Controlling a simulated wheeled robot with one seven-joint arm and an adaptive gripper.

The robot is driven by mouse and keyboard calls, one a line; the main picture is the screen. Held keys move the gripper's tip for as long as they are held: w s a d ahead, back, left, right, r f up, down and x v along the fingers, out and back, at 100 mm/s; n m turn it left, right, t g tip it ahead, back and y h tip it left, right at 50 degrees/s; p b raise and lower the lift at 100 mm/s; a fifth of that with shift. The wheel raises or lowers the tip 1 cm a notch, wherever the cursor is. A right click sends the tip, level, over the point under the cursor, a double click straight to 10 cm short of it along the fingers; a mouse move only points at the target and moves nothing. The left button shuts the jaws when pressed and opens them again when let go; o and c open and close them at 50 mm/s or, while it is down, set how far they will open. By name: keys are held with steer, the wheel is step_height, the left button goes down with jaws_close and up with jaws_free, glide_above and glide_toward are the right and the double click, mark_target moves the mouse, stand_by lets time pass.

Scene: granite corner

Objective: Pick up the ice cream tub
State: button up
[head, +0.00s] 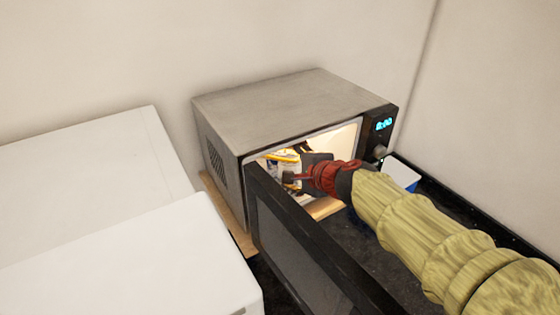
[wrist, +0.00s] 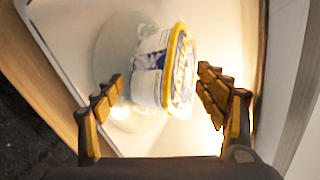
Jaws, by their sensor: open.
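The ice cream tub (wrist: 152,68) is white and blue with a yellow rim. In the wrist view it lies ahead of my gripper (wrist: 160,102), on a round glass plate (wrist: 112,42) inside the lit microwave. My gripper is open, with one finger on each side of the tub's near end; I cannot tell whether either finger touches it. In the head view my gripper (head: 290,172) reaches through the microwave's open front, and the tub is mostly hidden there by the gripper and the door.
The microwave (head: 290,98) stands on a wooden board (head: 240,232). Its dark door (head: 310,262) hangs open in front, to the left of my arm. A white and blue box (head: 402,175) sits to the right of the microwave. White units (head: 90,190) fill the left.

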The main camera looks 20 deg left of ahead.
mark_target(277, 163)
steer(key=shift+x, duration=2.4)
steer(key=shift+c, duration=1.3)
